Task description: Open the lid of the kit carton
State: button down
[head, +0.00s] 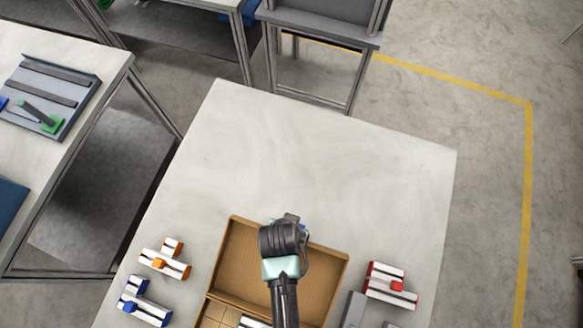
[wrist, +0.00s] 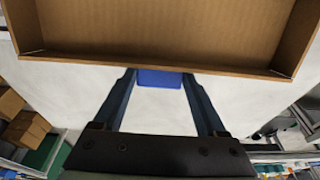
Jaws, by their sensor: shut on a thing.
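The kit carton (head: 204,312) is brown cardboard at the bottom of the head view, with small compartments partly showing. Its lid (head: 240,262) is swung away from the compartments, with its hollow inner face and low walls showing. The lid also fills the top of the wrist view (wrist: 160,28). My gripper (head: 294,220) is over the lid's far edge. In the wrist view its two fingers (wrist: 159,80) are on either side of a blue tab (wrist: 160,79) at the lid's edge, shut on it. My arm hides part of the lid and carton.
White-and-orange parts (head: 165,260) and white-and-blue parts (head: 143,302) lie left of the carton. A white-and-red part (head: 391,287) lies right, near grey pieces (head: 353,311). The far half of the pale table (head: 300,135) is clear.

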jog(key=shift+s+r, duration=0.15)
jog(key=shift+s, duration=0.1)
grip_release()
jog(key=shift+a, duration=0.1)
jog(key=shift+r, duration=0.1)
jog(key=d+v, duration=0.1)
jog(key=v, duration=1.1)
jog(key=shift+a+r+b, duration=0.4)
jog(key=shift+a+b, duration=0.05)
jog(key=shift+a, duration=0.1)
